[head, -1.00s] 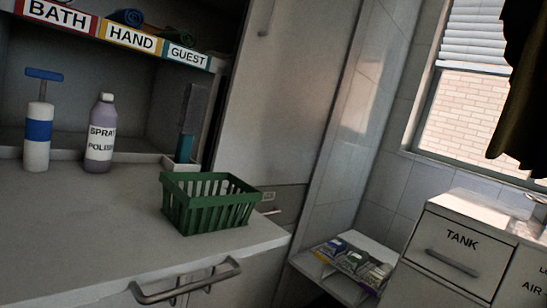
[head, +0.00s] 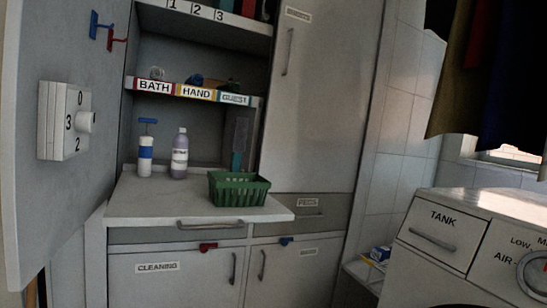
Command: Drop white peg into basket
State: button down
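The green slatted basket (head: 238,191) stands upright on the white counter (head: 150,205), near its right end. I cannot make out what is inside it at this size. No white peg can be told apart in this view. A closed grey drawer labelled PEGS (head: 307,214) is to the right of the counter, below the tall cabinet door. My gripper does not show in this view, so I cannot see whether it holds anything.
An open door with a dial box (head: 65,121) fills the left side. A TANK machine (head: 440,232) stands at right; dark cloth (head: 490,70) hangs above.

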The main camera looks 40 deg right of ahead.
aim_at(242, 199)
jog(key=z, duration=0.25)
jog(key=k, duration=0.2)
jog(key=z, duration=0.7)
jog(key=i, duration=1.7)
jog(key=u, duration=0.05)
